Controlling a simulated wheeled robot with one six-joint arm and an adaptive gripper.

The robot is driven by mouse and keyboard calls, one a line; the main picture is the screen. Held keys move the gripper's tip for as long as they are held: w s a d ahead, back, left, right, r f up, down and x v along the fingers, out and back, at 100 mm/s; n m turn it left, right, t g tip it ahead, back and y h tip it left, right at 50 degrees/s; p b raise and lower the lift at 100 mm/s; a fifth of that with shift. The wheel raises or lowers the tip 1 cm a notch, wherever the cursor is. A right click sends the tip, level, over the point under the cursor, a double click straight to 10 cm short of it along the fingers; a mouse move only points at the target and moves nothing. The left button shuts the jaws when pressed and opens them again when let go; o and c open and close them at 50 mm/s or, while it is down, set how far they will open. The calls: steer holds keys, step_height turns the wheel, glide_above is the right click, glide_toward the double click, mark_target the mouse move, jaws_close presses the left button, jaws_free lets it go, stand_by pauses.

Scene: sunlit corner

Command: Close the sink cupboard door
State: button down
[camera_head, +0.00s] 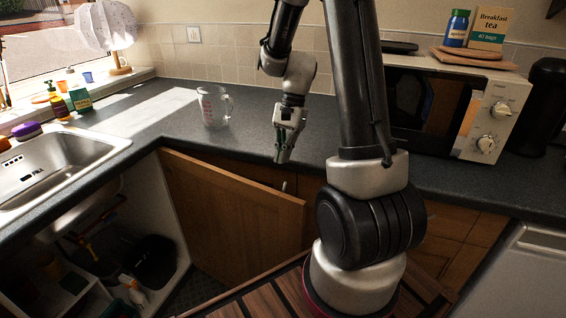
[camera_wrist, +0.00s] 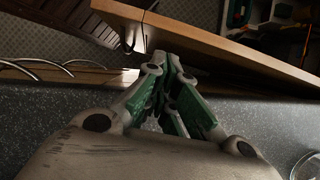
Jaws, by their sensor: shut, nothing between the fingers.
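The sink cupboard door (camera_head: 235,205) is a wooden panel standing wide open, swung out from the counter front at the corner. Its free edge points to the right, and its thick top edge crosses the wrist view (camera_wrist: 235,52). The cupboard opening (camera_head: 120,235) under the sink (camera_head: 60,165) is uncovered. My gripper (camera_head: 283,155) is shut and empty at the counter's front edge, pointing down. In the wrist view its green-padded fingers (camera_wrist: 168,65) are close to the door's outer side. I cannot tell if they touch it.
A glass measuring jug (camera_head: 214,106) stands on the dark counter (camera_head: 160,118), left of my gripper. A microwave (camera_head: 450,105) stands at the right. Wooden drawer fronts (camera_head: 450,230) lie below it. Pipes and bottles (camera_head: 130,288) show inside the cupboard.

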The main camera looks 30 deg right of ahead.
steer(key=x, duration=0.8)
steer(key=shift+a, duration=0.15)
steer(key=shift+a+f, duration=0.1)
steer(key=shift+f, duration=0.05)
